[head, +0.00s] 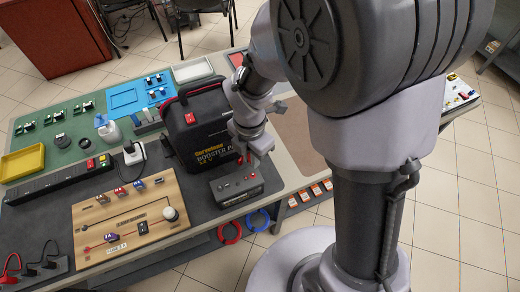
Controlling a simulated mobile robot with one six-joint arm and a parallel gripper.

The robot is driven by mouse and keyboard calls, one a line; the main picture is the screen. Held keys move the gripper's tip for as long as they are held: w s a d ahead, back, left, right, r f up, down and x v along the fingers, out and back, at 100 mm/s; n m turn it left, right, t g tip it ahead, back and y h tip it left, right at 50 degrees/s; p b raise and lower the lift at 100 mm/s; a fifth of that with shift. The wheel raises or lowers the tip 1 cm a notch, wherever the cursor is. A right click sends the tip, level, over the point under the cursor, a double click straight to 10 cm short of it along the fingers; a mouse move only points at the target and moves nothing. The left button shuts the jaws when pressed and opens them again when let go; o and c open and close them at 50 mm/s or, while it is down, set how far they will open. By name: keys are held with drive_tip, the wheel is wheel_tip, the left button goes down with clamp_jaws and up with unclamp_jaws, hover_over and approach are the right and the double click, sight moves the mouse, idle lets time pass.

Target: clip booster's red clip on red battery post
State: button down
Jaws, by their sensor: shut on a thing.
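The booster pack (193,135), a black case with red trim and yellow lettering, stands upright on the dark mat. A low dark grey battery (238,190) lies in front of it, to the right. A small red spot on its top (250,177) looks like the red post. My gripper (254,160) points down just above the battery's far side, beside the booster's right face. It is shut on what seems to be the red clip (240,159), of which only a bit of red shows. I cannot tell whether the clip touches the post.
A wooden fuse board (130,222) lies left of the battery. A black power strip (60,181) runs behind it. Red (229,233) and blue (257,220) rings hang at the table's front edge. My arm covers much of the right side.

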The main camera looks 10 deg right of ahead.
sight(253, 174)
wheel_tip(253, 174, down, 5)
drive_tip(key=b, duration=0.4)
drive_tip(key=shift+b, duration=0.35)
drive_tip(key=shift+f, duration=0.3)
drive_tip(key=shift+f, duration=0.1)
drive_tip(key=shift+f+b, duration=0.25)
drive_tip(key=shift+b, duration=0.05)
drive_tip(key=shift+f, duration=0.25)
drive_tip(key=shift+f, duration=0.1)
idle(0.4)
drive_tip(key=shift+f, duration=0.15)
drive_tip(key=c, duration=1)
unclamp_jaws()
